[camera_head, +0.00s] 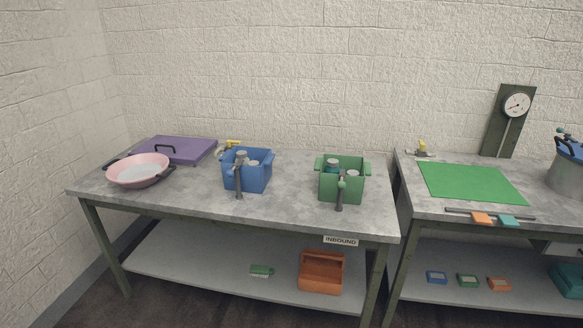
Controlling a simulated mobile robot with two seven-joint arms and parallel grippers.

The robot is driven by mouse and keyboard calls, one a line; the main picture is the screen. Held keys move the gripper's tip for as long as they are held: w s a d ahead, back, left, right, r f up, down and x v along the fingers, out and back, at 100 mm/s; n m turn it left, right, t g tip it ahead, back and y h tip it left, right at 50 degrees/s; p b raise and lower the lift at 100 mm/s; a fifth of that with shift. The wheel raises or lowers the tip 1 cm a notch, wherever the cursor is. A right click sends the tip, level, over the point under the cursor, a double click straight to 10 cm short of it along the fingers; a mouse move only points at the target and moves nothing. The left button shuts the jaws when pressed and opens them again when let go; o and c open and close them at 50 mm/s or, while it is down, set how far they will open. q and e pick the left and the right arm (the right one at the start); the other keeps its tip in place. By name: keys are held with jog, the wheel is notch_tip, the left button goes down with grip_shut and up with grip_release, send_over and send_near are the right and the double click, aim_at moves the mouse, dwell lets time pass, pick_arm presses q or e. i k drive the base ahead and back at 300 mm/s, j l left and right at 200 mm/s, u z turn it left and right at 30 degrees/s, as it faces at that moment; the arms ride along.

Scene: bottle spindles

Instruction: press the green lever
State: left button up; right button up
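A green ball-shaped knob (342,184) sits at the front of the green crate (326,188), above a dark grey upright piece (339,201). It is the green part that looks most like a lever, but it is too small to be sure. The green crate stands upright on the grey table (290,205), with grey-topped bottles (333,163) in it. Neither of my grippers nor any arm shows in this view.
A blue crate (258,182) with grey-topped bottles stands left of the green crate. A pink pan (140,170) and purple board (180,149) lie at the left. A second table holds a green mat (470,183), gauge (517,105) and pot (567,172). A gap separates the tables.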

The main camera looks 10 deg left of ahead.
aim_at(341, 185)
jog(key=i+u, duration=0.25)
jog(key=i, duration=0.3)
jog(key=i+l+u, duration=0.25)
jog(key=i, duration=0.25)
